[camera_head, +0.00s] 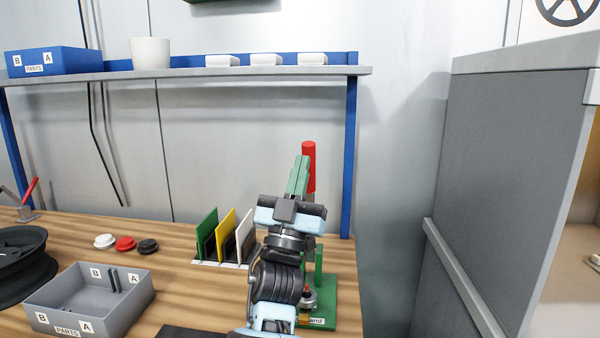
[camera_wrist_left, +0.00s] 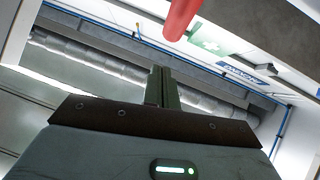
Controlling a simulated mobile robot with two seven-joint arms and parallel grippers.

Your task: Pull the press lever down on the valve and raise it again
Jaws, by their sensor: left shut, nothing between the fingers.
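The press lever's red handle (camera_head: 309,165) stands upright above the green press (camera_head: 327,285) at the right end of the bench. It also shows at the top of the left wrist view (camera_wrist_left: 181,16). My left gripper (camera_head: 300,165) points up just left of the handle in the head view, its green fingers together and empty. In the left wrist view the closed fingers (camera_wrist_left: 162,86) lie below the handle's end, with a gap in the picture. My left arm hides much of the press and the lower lever. My right gripper is not in view.
A rack (camera_head: 222,263) with green, yellow and white plates stands just left of my arm. A grey parts box (camera_head: 118,312), several caps and a black wheel (camera_head: 22,262) are farther left. A blue shelf post (camera_head: 350,160) rises behind the press. A grey cabinet (camera_head: 515,160) stands right.

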